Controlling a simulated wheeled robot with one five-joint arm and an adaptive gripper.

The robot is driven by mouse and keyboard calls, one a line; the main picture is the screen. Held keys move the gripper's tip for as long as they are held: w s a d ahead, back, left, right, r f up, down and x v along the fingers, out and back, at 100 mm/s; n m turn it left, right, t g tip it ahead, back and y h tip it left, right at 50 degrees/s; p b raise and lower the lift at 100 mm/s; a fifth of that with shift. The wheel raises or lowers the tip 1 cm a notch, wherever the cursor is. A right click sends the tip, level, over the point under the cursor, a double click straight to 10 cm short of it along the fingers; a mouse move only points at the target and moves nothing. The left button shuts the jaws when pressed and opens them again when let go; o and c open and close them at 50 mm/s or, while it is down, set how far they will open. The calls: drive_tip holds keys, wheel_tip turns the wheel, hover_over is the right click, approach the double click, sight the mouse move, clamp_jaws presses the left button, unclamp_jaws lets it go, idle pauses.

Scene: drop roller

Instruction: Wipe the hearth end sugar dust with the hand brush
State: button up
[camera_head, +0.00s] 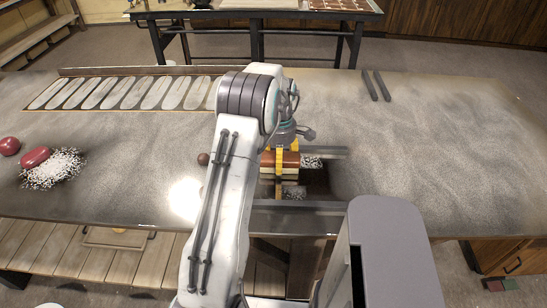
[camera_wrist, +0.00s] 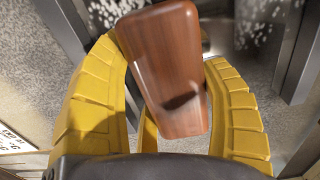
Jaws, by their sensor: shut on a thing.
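The hand brush (camera_head: 291,159) has a brown wooden back; a pale layer shows under it in the head view. My gripper (camera_head: 280,163) is shut on it, with yellow fingers on both sides. In the wrist view the wooden back (camera_wrist: 165,65) sits tilted between the fingers (camera_wrist: 170,100). White speckled dust (camera_head: 312,162) lies right beside the brush, and more dust (camera_head: 293,191) lies just in front. Dust also shows at the wrist view's top right (camera_wrist: 268,18). Another speckled patch (camera_head: 62,166) lies at the table's left. Whether the bristles touch the surface is hidden.
Metal rails (camera_head: 325,152) (camera_head: 298,207) border the dark strip around the brush. Two red rounded objects (camera_head: 36,157) (camera_head: 10,146) lie at the left, near a tray of pale oval pieces (camera_head: 120,93). The table's right is mostly clear, with two dark bars (camera_head: 376,86).

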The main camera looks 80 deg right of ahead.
sight(296, 153)
drive_tip(key=shift+s+d+p, duration=0.15)
drive_tip(key=shift+s+p, duration=0.25)
drive_tip(key=shift+s, duration=1.7)
drive_tip(key=shift+s+r, duration=0.1)
drive_tip(key=shift+s, duration=0.25)
drive_tip(key=shift+s+d+p, duration=0.1)
drive_tip(key=shift+s+p, duration=0.25)
drive_tip(key=shift+s, duration=1.05)
drive_tip(key=shift+s+d+p, duration=0.15)
drive_tip(key=shift+s+p, duration=0.45)
drive_tip(key=shift+s, duration=1.15)
drive_tip(key=shift+s+d, duration=0.1)
drive_tip(key=shift+d, duration=0.1)
drive_tip(key=shift+d+p, duration=0.85)
drive_tip(key=shift+p, duration=0.05)
